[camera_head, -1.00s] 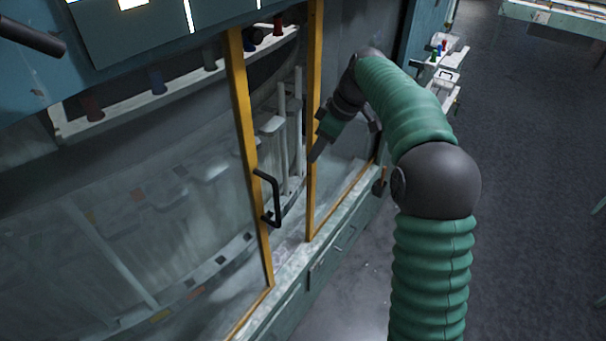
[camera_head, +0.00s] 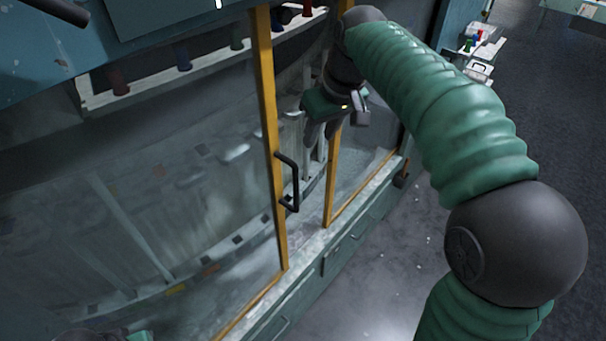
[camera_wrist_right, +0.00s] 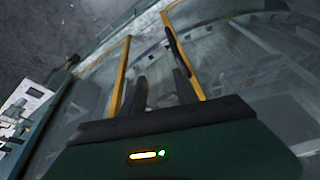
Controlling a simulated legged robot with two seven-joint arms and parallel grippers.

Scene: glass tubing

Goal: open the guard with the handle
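The guard is a clear panel with a yellow edge post (camera_head: 267,130); a black D-shaped handle (camera_head: 294,182) is fixed upright on that post. A second yellow post (camera_head: 331,180) stands to its right, with a gap between them. My right gripper (camera_head: 316,132) is above and to the right of the handle, apart from it. In the right wrist view, its two dark fingers (camera_wrist_right: 160,92) are spread with nothing between them; the handle (camera_wrist_right: 175,45) shows beyond the right finger. A dark and green part, probably my left gripper (camera_head: 110,336), barely shows at the bottom left edge.
Behind the guard, a pale rack shelf (camera_head: 205,62) carries several coloured bobbins. A pale sill (camera_head: 300,285) runs below the guard. The grey floor (camera_head: 395,290) to the right is open. A white tray with small items (camera_head: 482,45) stands at the upper right.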

